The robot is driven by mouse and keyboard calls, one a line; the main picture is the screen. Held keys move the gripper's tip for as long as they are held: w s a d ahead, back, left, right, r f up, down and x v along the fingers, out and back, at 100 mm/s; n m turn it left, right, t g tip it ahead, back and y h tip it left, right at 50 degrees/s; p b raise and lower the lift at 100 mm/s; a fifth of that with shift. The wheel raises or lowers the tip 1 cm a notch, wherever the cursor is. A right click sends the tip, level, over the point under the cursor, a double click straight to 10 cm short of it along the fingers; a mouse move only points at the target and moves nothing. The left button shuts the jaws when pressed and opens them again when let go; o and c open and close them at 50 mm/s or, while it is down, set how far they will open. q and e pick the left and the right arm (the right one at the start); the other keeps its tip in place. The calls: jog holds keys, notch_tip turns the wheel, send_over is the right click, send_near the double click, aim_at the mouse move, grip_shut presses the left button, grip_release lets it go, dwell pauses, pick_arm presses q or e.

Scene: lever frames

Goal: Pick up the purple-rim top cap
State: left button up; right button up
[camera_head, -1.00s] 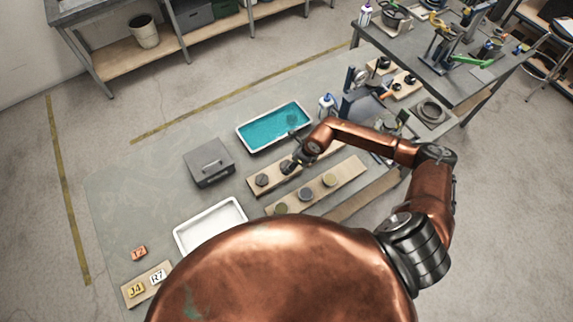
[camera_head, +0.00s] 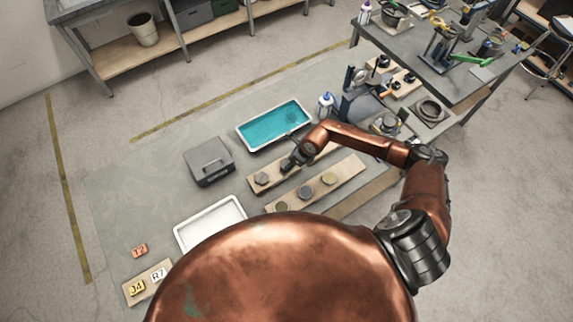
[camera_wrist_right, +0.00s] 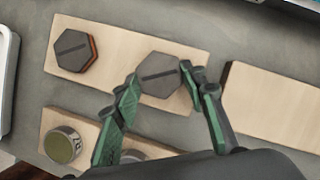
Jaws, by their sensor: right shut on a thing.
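My right gripper (camera_wrist_right: 163,80) is shut on a grey hexagonal cap (camera_wrist_right: 158,74) with a slot across its top, at the right part of a pale wooden board (camera_wrist_right: 112,49). Its green-padded fingers lie on either side of the cap. I cannot make out the cap's rim colour. A second grey hexagonal cap (camera_wrist_right: 74,50) with an orange rim sits at the left on the same board. In the head view my right gripper (camera_head: 288,166) is low over the right part of the board, mostly hiding the held cap. My left gripper is not in view.
A nearer board (camera_head: 345,172) carries several round pieces. A teal-filled tray (camera_head: 243,149) lies behind, a grey box (camera_head: 209,160) and an empty white tray (camera_head: 180,237) to the left. A white bottle (camera_head: 326,104) stands near the arm.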

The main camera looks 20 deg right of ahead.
jog(key=c, duration=0.4)
jog(key=shift+c, duration=0.2)
